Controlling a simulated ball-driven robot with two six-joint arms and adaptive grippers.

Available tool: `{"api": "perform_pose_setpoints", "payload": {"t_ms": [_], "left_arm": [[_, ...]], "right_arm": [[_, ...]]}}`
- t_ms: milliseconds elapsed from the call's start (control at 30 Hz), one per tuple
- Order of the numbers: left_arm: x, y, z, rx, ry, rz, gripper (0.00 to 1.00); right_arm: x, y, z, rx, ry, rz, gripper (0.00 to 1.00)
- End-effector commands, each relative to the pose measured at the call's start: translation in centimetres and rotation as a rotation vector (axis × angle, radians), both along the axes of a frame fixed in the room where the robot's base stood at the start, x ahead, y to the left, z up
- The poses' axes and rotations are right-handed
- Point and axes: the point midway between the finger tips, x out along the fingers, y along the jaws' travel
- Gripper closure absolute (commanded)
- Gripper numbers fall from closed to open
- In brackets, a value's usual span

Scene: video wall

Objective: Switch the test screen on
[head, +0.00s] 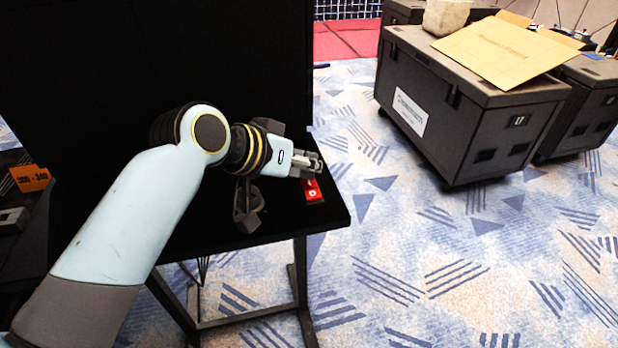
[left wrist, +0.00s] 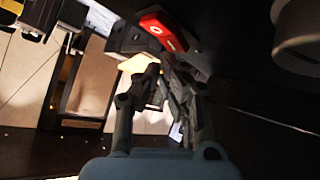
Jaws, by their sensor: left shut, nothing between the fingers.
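A red rocker switch (head: 313,191) with white markings sits at the right corner of a black table (head: 285,228). In the left wrist view the switch (left wrist: 163,31) shows its O and I marks, just beyond the fingertips. I cannot tell which side is pressed. A large black screen (head: 225,60) stands behind my left arm and its face is dark. My left gripper (head: 316,164) is shut and empty, right beside the switch, above it in the head view. I cannot tell whether the fingers (left wrist: 163,85) touch it. My right gripper is not in view.
An orange tag (head: 30,178) is at the left edge. The patterned carpet right of the table is clear.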

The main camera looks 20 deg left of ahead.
Motion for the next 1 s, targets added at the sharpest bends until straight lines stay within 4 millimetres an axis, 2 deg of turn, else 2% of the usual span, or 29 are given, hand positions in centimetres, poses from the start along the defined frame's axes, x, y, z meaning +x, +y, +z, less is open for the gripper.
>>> {"api": "perform_pose_setpoints", "payload": {"t_ms": [1000], "left_arm": [[0.20,0.12,-0.71,0.000,0.000,0.000,1.00]], "right_arm": [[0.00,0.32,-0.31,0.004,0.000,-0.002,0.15]]}}
